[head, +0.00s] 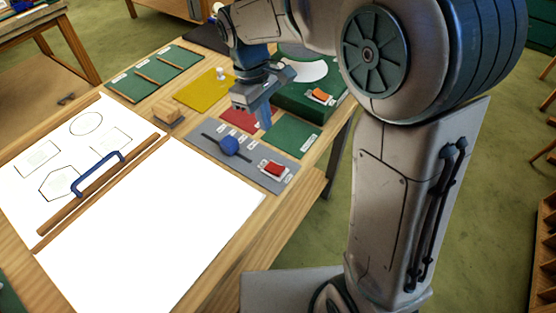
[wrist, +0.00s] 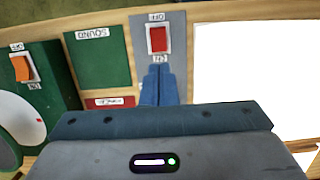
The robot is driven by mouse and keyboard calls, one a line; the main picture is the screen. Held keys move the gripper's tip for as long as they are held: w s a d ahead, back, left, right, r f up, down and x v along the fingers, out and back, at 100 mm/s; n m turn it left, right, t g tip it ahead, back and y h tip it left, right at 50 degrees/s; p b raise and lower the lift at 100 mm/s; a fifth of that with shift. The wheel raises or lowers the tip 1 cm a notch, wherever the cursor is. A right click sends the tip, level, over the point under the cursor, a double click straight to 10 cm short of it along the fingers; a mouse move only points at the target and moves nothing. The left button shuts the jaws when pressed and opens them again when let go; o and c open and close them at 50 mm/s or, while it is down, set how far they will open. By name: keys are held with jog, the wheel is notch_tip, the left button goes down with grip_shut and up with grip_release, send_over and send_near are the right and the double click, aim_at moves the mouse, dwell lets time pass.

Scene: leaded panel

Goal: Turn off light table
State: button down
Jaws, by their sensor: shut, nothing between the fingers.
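The light table (head: 175,240) glows bright white in the head view; its lit surface (wrist: 245,60) also fills the right of the wrist view. A grey control panel (head: 212,135) beside it carries a red rocker switch (head: 274,168) and a blue knob (head: 229,146). In the wrist view the red switch (wrist: 158,39) lies between two labels, OFF at the top and a partly hidden ON by my fingers. My gripper (head: 263,118) is shut and empty, its blue fingertips (wrist: 158,70) pointing at the panel just short of the switch. Contact cannot be told.
A green box (head: 300,104) with an orange switch (head: 320,95) stands behind the panel. Green, yellow (head: 205,90) and red pads lie nearby. A wooden bar with a blue handle (head: 97,173) crosses the light table. A wooden block (head: 169,116) sits at its back edge.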

aim_at(277, 170)
jog(key=f, duration=0.4)
jog(key=s+d+f+p, duration=0.1)
jog(key=f, duration=0.4)
jog(key=d+f, duration=0.1)
jog(key=f, duration=0.3)
jog(key=shift+s+d+f+p, duration=0.1)
jog(key=shift+s+f+p, duration=0.2)
jog(key=shift+s+f, duration=0.05)
